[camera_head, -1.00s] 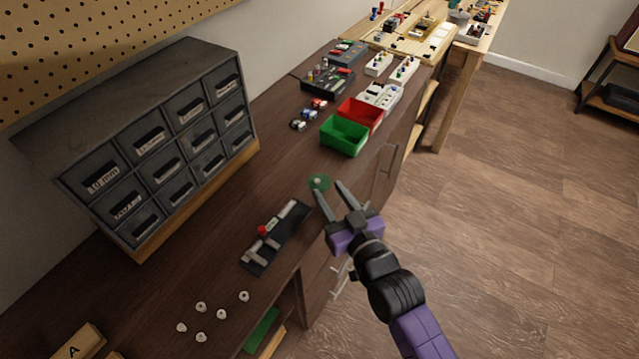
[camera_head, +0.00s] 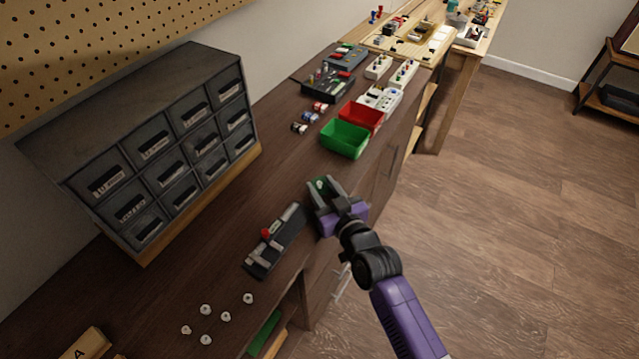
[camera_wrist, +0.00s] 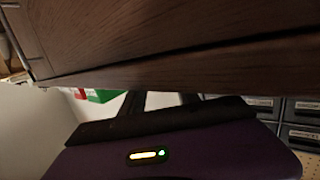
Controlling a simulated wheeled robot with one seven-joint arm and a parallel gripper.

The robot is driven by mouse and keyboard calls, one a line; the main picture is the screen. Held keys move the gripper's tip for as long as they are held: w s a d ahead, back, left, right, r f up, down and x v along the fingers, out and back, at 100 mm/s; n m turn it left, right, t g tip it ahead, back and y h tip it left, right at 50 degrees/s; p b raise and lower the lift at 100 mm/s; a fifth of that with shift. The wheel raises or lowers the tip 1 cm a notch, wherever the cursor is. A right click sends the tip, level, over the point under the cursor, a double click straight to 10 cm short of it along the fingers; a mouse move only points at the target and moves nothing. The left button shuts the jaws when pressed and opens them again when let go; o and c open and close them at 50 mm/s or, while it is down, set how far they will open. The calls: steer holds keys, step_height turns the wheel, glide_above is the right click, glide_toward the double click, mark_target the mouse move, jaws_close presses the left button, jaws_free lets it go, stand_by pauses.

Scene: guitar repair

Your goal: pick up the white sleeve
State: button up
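I cannot tell whether the fingers touch the piece. Several other small white pieces (camera_head: 226,316) stand at the lower left of the bench.
A black holder with a red knob (camera_head: 266,233) lies just left of my gripper. A green bin (camera_head: 344,138) and a red bin (camera_head: 362,115) stand beyond it. A grey drawer cabinet (camera_head: 150,150) stands at the back left. Bare bench top lies between cabinet and holder.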

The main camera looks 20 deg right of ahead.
steer(key=shift+w, duration=0.2)
jaws_close()
stand_by(0.4)
